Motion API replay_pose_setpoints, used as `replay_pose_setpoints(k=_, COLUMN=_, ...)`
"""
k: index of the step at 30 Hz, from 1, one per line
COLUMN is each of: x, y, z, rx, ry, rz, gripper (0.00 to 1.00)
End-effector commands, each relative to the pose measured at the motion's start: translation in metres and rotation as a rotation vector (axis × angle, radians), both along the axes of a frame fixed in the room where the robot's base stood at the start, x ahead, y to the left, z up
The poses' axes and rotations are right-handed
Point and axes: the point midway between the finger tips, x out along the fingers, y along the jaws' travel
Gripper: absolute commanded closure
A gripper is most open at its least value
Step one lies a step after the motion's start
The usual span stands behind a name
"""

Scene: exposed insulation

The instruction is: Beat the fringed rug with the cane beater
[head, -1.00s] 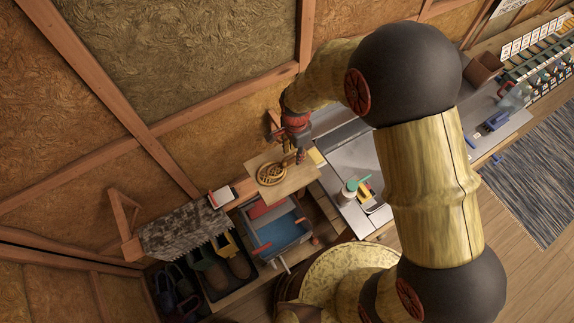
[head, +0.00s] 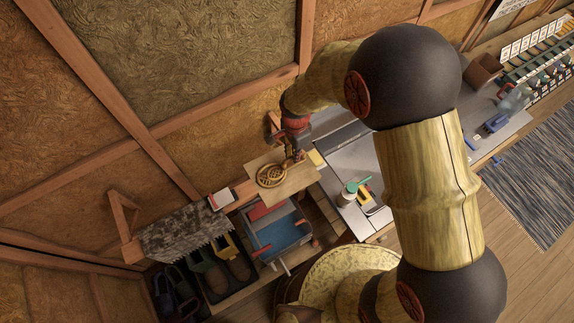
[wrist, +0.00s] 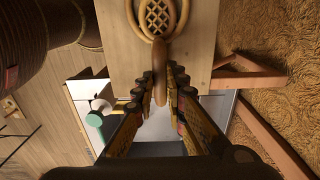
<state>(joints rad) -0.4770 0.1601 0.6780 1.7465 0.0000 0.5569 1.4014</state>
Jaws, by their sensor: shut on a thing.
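The cane beater (head: 271,175) has a looped woven head and lies on a light wooden board. Its head and handle (wrist: 160,52) also show in the wrist view. My gripper (head: 296,156) is over the board at the handle. In the wrist view my gripper (wrist: 164,84) has its fingers either side of the handle, shut on it. The fringed rug (head: 185,231), mottled grey, hangs over a wooden bracket by the wall, left of and apart from the beater.
The board (head: 293,187) juts from the wall. Below the rug and board stand a blue bin (head: 279,233) and a dark tray of shoes (head: 232,276). A grey worktop (head: 350,170) with a cup lies right of the board. A striped mat (head: 535,180) lies on the floor.

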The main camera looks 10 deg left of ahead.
Motion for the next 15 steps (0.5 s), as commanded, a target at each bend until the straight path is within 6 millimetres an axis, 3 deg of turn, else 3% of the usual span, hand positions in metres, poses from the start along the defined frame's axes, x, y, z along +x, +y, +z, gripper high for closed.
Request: replay_pose_setpoints(k=15, x=0.0005, y=0.0002, z=0.0098, rx=0.001, ry=-0.001, rz=0.000, gripper=1.00)
